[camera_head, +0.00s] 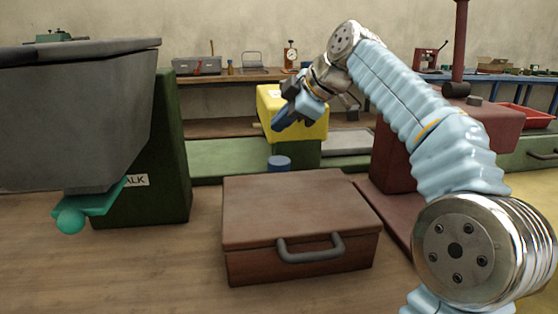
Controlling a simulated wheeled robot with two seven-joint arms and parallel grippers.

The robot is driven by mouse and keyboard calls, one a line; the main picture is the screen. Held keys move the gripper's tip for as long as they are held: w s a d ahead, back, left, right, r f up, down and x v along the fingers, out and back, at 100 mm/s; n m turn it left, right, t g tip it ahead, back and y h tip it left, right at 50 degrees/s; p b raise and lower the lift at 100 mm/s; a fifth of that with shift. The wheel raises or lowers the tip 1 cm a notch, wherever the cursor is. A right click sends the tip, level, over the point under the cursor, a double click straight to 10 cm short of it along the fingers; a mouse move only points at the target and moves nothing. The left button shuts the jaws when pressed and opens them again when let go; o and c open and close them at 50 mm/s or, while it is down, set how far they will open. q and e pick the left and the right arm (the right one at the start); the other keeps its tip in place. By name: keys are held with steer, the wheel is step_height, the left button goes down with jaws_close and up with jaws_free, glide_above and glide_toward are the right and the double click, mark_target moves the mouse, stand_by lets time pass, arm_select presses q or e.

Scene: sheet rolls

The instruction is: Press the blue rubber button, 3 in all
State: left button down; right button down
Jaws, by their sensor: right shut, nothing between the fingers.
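A blue round button (279,163) shows just behind the back edge of a brown case, in front of a yellow block. Its lower part is hidden by the case. My right gripper (281,122) is shut and empty, in front of the yellow block. It points down and to the left, above the button in the picture and apart from it. My left gripper is not in view.
The brown case (295,205) with a grey handle stands in front of the button. The yellow block (310,125) stands behind my gripper. A grey hopper (75,120) on a green stand (165,160) fills the left. A dark red press (395,155) stands at right.

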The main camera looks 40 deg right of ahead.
step_height(320, 180, up, 4)
steer(key=m+p, duration=0.3)
steer(key=m, duration=3.3)
steer(key=shift+p, duration=0.3)
steer(key=shift+f, duration=0.2)
